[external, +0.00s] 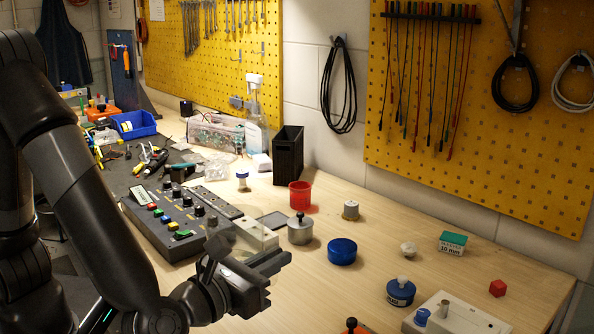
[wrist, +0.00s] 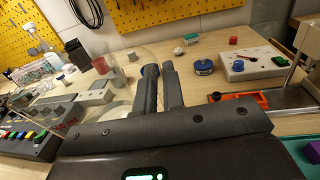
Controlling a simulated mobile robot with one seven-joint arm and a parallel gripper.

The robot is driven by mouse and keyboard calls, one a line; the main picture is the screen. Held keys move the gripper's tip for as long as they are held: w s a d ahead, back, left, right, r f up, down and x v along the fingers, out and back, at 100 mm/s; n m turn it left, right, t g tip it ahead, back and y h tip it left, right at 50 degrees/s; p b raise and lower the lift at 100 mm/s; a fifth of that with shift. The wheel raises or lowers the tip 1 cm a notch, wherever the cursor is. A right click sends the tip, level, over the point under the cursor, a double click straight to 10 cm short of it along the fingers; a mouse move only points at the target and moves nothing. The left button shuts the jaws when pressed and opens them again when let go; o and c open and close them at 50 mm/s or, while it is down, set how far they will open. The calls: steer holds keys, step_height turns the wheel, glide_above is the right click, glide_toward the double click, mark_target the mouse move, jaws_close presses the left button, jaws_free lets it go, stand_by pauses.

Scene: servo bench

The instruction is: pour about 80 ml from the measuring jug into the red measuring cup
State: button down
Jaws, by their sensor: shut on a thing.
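The red measuring cup (external: 300,196) stands upright on the bench in front of a black bin, and shows paler in the wrist view (wrist: 101,66). The measuring jug looks clear and is hard to make out. In the wrist view its faint curved wall (wrist: 122,72) lies left of my fingers, and in the external view a pale see-through shape (external: 222,238) shows beside my gripper. My gripper (external: 272,262) is shut on the jug, nearer the camera than the cup. Its fingers (wrist: 160,70) show in the wrist view. Any liquid level and the exact grip point cannot be told.
A steel knobbed weight (external: 300,231) and a blue round tin (external: 342,251) stand right of the grey box (external: 256,235). A control panel (external: 185,220) lies to the left. The black bin (external: 288,152) stands behind the cup.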

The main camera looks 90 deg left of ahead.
steer(key=w+a+f+n+g+y, duration=0.2)
steer(key=w+a+g, duration=0.1)
steer(key=w+a, duration=0.75)
steer(key=w+a+f+n+g, duration=0.1)
steer(key=w+a, duration=0.3)
steer(key=a, duration=0.9)
steer(key=w+a+n+g+y, duration=0.1)
steer(key=w+a, duration=0.3)
steer(key=a, duration=0.9)
steer(key=w+a+f+n+g, duration=0.1)
steer(key=w+a, duration=0.4)
steer(key=a, duration=0.8)
steer(key=shift+f+g+y, duration=0.3)
steer(key=shift+f+g, duration=0.05)
steer(key=shift+g, duration=0.55)
steer(key=shift+r, duration=0.1)
